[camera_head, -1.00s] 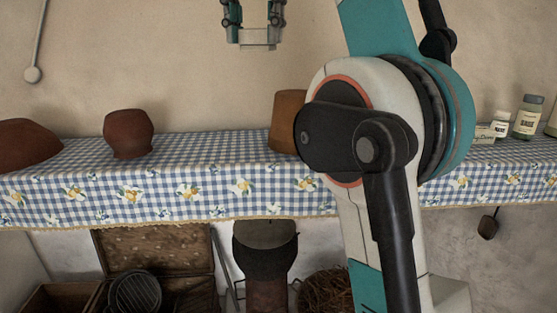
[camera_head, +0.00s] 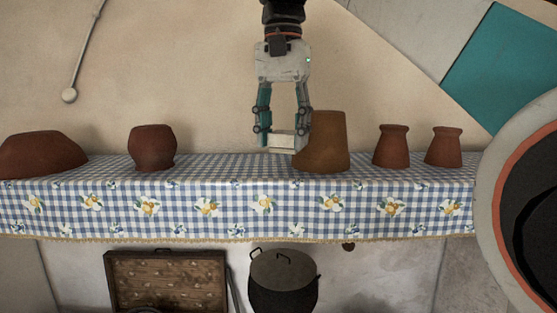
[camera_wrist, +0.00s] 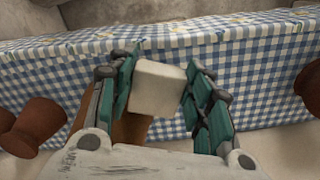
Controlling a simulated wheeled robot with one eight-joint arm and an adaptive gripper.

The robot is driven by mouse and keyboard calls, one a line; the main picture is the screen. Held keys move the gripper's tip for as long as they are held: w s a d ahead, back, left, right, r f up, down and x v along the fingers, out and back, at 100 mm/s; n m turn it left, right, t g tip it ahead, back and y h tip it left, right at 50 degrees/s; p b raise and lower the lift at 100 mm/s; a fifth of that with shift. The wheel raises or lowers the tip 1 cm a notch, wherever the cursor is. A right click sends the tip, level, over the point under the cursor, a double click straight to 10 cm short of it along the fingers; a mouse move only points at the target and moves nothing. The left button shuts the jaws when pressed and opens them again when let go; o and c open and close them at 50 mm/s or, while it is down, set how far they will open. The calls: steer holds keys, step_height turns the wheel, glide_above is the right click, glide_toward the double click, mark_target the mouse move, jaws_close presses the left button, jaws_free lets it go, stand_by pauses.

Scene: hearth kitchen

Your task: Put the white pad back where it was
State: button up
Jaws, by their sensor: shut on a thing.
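The white pad (camera_wrist: 157,87) is a small pale block between the two teal fingers of my gripper (camera_wrist: 158,92) in the wrist view. In the head view my gripper (camera_head: 281,140) points down and is shut on the white pad (camera_head: 282,142). The pad shows just above the back part of the shelf with the blue checked cloth (camera_head: 237,202), left of a tall brown pot (camera_head: 322,142). I cannot tell whether the pad touches the cloth.
A round red-brown pot (camera_head: 152,147) and a wide bowl-like pot (camera_head: 40,153) stand to the left. Two small clay pots (camera_head: 391,146) (camera_head: 443,147) stand to the right. Cloth between the round pot and my gripper is clear. A lidded cauldron (camera_head: 283,280) is below.

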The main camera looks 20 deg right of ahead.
mark_target(283, 148)
steer(key=shift+f, duration=2.2)
steer(key=shift+s+f, duration=0.1)
steer(key=shift+f, duration=0.05)
steer(key=o, duration=1)
step_height(283, 148, up, 12)
steer(key=shift+r+p, duration=0.2)
steer(key=shift+p, duration=0.55)
